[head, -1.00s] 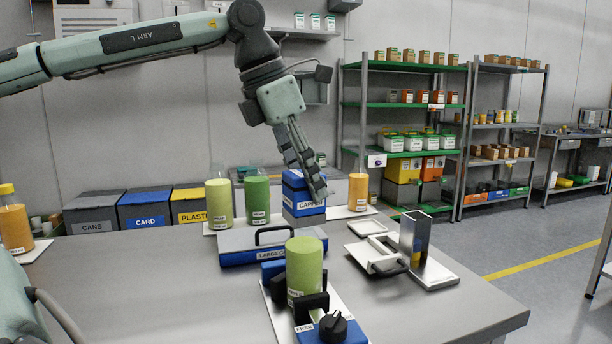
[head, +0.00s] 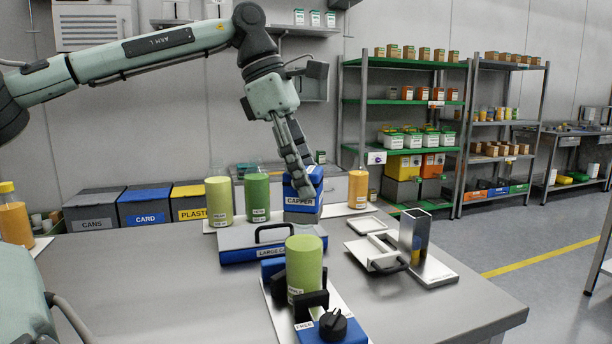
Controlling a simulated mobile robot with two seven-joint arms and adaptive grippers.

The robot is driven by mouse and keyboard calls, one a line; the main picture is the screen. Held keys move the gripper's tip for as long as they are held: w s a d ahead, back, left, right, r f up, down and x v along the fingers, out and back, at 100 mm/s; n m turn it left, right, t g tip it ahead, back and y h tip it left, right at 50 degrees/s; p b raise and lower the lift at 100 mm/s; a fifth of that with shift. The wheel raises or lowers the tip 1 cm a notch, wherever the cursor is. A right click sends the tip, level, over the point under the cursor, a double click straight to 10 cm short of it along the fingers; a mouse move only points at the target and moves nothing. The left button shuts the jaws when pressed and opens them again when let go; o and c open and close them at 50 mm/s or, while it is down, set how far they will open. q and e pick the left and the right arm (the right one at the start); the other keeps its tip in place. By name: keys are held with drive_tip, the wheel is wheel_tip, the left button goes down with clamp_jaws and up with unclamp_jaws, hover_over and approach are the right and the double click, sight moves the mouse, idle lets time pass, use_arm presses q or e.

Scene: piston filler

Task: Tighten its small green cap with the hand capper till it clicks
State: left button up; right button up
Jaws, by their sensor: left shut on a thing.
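The hand capper (head: 301,201) is a blue block with a CAPPER label, standing upright at the back of the table. My left gripper (head: 305,183) reaches down to it from above and is shut on it, its fingers partly covering the upper part. A light green bottle (head: 304,262) stands upright in a blue and black clamp (head: 332,328) with a black knob, at the front of the table. I cannot make out a separate small green cap on its top. My right gripper is not in view.
A LARGE CAPS box (head: 235,250) with a handle lies between capper and clamp. Filled bottles (head: 218,200) stand behind it at left, and an orange bottle (head: 358,188) at right. A metal square tube (head: 414,236) on a plate stands at right.

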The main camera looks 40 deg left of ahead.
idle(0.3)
use_arm(q)
drive_tip(key=shift+n+b, duration=0.5)
drive_tip(key=n+y+b, duration=0.1)
drive_tip(key=n, duration=0.1)
drive_tip(key=n+t+b, duration=0.1)
drive_tip(key=n+b, duration=0.1)
drive_tip(key=n, duration=0.1)
drive_tip(key=shift+t+y, duration=0.3)
drive_tip(key=shift+y, duration=0.1)
drive_tip(key=shift+w+r+n+b, duration=0.1)
drive_tip(key=shift+n+b, duration=0.3)
drive_tip(key=shift+n, duration=0.3)
drive_tip(key=n+y+b, duration=0.1)
drive_tip(key=n+b, duration=0.1)
drive_tip(key=n, duration=0.1)
drive_tip(key=shift+a+y, duration=0.15)
drive_tip(key=shift+y, duration=0.25)
drive_tip(key=n+y+b, duration=0.1)
drive_tip(key=n, duration=0.2)
drive_tip(key=shift+n+y, duration=0.3)
drive_tip(key=shift+n, duration=0.5)
drive_tip(key=shift+f, duration=0.2)
